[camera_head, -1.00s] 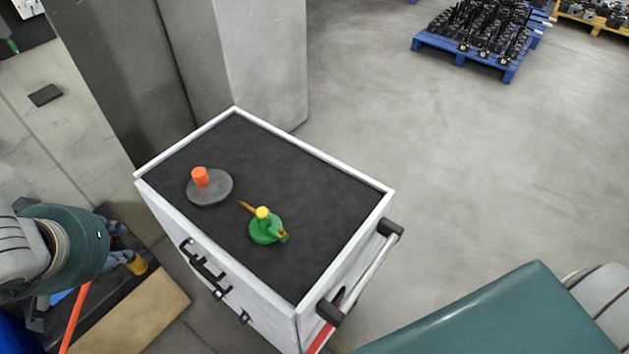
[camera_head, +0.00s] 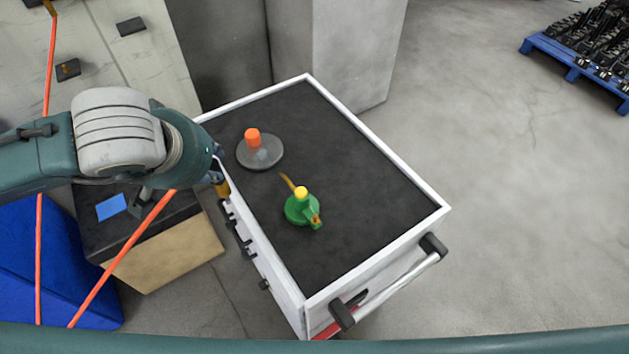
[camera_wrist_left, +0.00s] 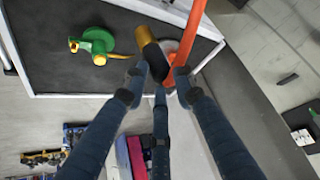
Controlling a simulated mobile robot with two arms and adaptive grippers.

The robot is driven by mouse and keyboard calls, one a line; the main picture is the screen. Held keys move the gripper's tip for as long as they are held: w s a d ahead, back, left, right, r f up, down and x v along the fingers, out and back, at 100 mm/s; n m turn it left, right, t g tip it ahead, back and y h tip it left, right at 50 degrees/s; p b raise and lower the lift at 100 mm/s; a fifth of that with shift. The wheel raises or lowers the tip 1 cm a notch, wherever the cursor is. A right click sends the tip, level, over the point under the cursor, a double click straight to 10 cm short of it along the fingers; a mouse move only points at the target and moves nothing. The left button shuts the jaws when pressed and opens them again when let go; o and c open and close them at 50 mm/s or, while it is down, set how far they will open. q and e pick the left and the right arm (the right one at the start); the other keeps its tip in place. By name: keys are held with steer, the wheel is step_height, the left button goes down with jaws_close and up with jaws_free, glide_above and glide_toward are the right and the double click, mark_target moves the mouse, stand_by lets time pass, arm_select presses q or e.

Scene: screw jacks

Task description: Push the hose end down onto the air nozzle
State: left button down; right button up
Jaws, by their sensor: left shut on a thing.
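My left gripper (camera_head: 217,172) is beside the left edge of the cart top in the head view. It is shut on the hose end (camera_head: 222,188), a gold and black fitting. In the left wrist view the hose end (camera_wrist_left: 153,57) sticks out beyond the fingers (camera_wrist_left: 158,80). The orange hose (camera_head: 152,228) hangs below my left arm; it also crosses the wrist view (camera_wrist_left: 200,20). On the cart stand an orange cylinder (camera_head: 252,138) on a grey disc (camera_head: 262,157) and a green jack (camera_head: 299,212) with a yellow top. I cannot tell which part is the air nozzle. My right gripper is out of view.
The cart's black top (camera_head: 370,190) has a raised white rim and is clear on its right side. A grey pillar (camera_head: 340,50) stands behind it. A tan board (camera_head: 165,255) and a blue sloped object (camera_head: 60,265) lie left of the cart.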

mark_target(225, 186)
arm_select(q)
steer(key=shift+a+f+b, duration=0.1)
steer(key=shift+f+b, duration=0.2)
steer(key=shift+f, duration=0.4)
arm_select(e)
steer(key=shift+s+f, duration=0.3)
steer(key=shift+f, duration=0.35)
arm_select(q)
steer(key=f+b, duration=0.2)
steer(key=w+d+f+b, duration=0.1)
steer(key=shift+f+b, duration=0.4)
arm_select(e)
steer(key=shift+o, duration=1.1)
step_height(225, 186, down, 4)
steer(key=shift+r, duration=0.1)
arm_select(q)
steer(key=d+f+m+h+b, duration=0.2)
steer(key=d+m+b, duration=0.1)
steer(key=d, duration=0.5)
steer(key=d+f+m+g+h+b, duration=0.1)
steer(key=d+m+b, duration=0.3)
steer(key=d, duration=0.5)
steer(key=shift+s+d+f+m+h, duration=0.3)
steer(key=shift+s+f+m+h, duration=0.1)
steer(key=shift+f+m+h, duration=0.25)
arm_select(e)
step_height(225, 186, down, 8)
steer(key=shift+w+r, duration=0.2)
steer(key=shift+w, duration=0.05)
